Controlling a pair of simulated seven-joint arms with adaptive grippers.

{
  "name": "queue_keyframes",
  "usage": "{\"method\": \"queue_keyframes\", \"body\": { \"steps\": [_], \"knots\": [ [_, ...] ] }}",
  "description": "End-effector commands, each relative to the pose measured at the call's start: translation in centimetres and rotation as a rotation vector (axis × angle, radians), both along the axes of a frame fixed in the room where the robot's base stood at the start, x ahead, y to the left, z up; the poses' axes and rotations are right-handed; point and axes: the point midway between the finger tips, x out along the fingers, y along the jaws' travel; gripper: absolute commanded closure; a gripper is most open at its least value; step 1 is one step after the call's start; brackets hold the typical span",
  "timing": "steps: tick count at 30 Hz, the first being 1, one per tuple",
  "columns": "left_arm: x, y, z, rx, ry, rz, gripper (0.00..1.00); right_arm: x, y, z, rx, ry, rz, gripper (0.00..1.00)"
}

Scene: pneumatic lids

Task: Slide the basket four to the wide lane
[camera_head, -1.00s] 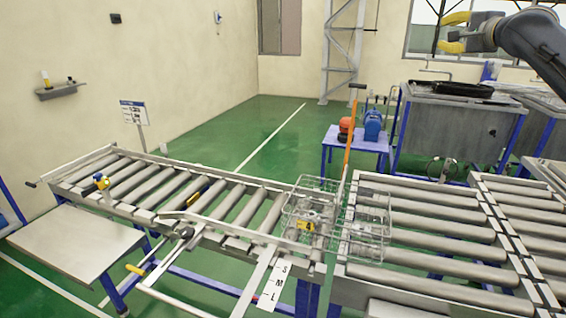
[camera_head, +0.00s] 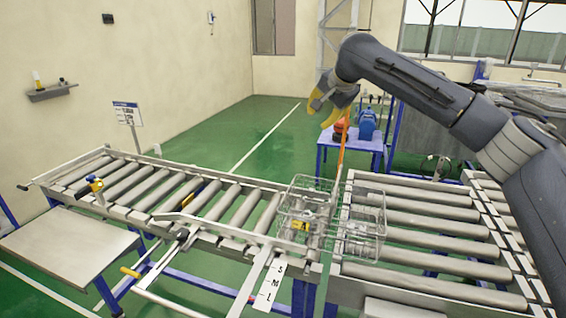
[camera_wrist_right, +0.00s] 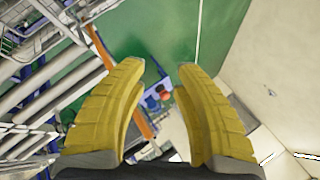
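A wire basket (camera_head: 300,208) stands on the rollers near the middle of the head view, with a yellow tag (camera_head: 301,225) on its side. A second wire basket (camera_head: 362,228) sits close to its right, over the gap beside the right rollers. A white S-M-L label (camera_head: 268,286) marks the lane rail below them. My right gripper (camera_head: 330,112) is above and behind the baskets, beside the upright orange handle (camera_head: 341,150). Its yellow fingers are apart and empty in the right wrist view (camera_wrist_right: 162,75). My left gripper is out of view.
Roller conveyors run left (camera_head: 130,185) and right (camera_head: 430,234). A blue table (camera_head: 368,146) with a blue device (camera_head: 367,122) and an orange one stands behind. A flat metal tray (camera_head: 70,250) is at front left. Green floor is open behind the left rollers.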

Motion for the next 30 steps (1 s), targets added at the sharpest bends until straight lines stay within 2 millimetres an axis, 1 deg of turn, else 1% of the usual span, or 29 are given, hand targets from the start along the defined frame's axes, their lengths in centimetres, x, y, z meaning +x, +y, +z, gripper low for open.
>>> {"method": "queue_keyframes", "body": {
  "steps": [1,3,6,9,12,15,19,30],
  "knots": [
    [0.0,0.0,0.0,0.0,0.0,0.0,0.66,-1.2,2.0,-1.6,-0.054,0.035,0.038,0.7],
    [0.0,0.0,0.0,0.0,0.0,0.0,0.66,-2.8,3.9,-3.5,-0.134,0.082,0.086,0.7],
    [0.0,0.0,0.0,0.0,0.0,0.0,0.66,-4.8,6.1,-5.7,-0.24,0.133,0.149,0.7],
    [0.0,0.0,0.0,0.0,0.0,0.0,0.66,-6.6,7.8,-7.4,-0.333,0.17,0.209,0.7],
    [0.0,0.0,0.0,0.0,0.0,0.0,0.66,-8.0,9.0,-8.6,-0.408,0.195,0.255,0.7],
    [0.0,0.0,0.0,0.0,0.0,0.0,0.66,-9.0,9.9,-9.3,-0.465,0.209,0.29,0.7],
    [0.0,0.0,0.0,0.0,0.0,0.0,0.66,-9.7,10.5,-9.9,-0.509,0.217,0.319,0.7],
    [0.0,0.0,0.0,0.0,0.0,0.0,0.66,-10.0,10.7,-10.1,-0.528,0.222,0.331,0.7]
  ]
}}
